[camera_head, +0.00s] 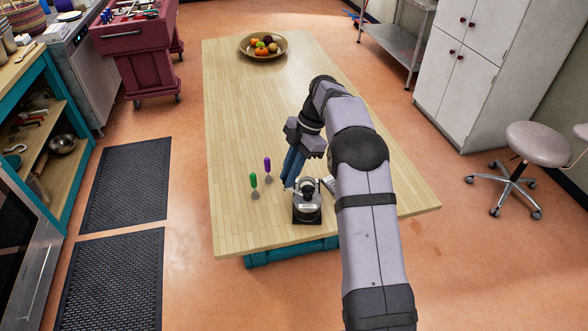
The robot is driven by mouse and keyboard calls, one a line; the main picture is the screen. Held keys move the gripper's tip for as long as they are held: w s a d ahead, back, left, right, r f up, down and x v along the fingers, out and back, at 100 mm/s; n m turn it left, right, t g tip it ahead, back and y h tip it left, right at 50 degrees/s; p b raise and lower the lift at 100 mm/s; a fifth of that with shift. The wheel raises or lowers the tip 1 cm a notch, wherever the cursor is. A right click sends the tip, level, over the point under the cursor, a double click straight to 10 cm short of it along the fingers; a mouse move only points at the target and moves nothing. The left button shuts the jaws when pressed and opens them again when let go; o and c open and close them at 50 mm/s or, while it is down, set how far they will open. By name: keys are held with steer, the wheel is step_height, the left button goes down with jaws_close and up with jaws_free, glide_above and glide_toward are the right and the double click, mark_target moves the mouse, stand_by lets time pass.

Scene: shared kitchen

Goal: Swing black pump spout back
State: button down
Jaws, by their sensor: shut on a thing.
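The black pump (307,211) stands near the front edge of the wooden table, a squat dark body with a small white label and a rounded dark top. My gripper (288,183) comes down from behind, its blue-grey fingers at the upper left of the pump. The fingers are shut on the pump's spout, which is mostly hidden between and behind them. The exact direction of the spout is too small to tell.
A fruit bowl (263,46) is at the far end. The table's left middle is clear.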

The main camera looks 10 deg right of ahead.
steer(key=shift+s+a+n+g, duration=0.25)
steer(key=shift+a+n, duration=0.05)
steer(key=shift+n, duration=0.4)
steer(key=shift+s+a+n+g, duration=0.25)
steer(key=shift+n, duration=0.45)
steer(key=shift+p, duration=0.3)
steer(key=c, duration=1.7)
jaws_free()
steer(key=shift+s, duration=0.1)
steer(key=shift+b+v, duration=0.3)
steer(key=shift+v, duration=0.5)
steer(key=shift+p+v, duration=0.35)
steer(key=shift+v, duration=2.5)
steer(key=shift+a, duration=0.1)
